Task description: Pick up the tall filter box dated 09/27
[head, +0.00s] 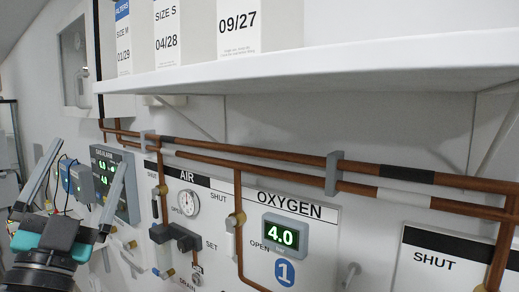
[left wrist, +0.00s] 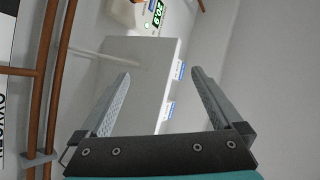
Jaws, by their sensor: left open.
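The white filter box dated 09/27 (head: 238,28) stands upright on the white wall shelf (head: 330,62) in the head view. Its top is cut off by the picture's upper edge. My left gripper (head: 91,152) is open and empty at the lower left, below the shelf and well apart from the box. I cannot make out the 09/27 date in the wrist view. My right gripper is in neither view.
Left of it stand the boxes dated 04/28 (head: 167,35) and 01/29 (head: 123,40). Copper pipes (head: 260,165) run along the wall under the shelf. Gas panels with a gauge (head: 187,202) and a green 4.0 display (head: 281,235) sit below. A grey alarm unit (head: 112,180) is near my left gripper.

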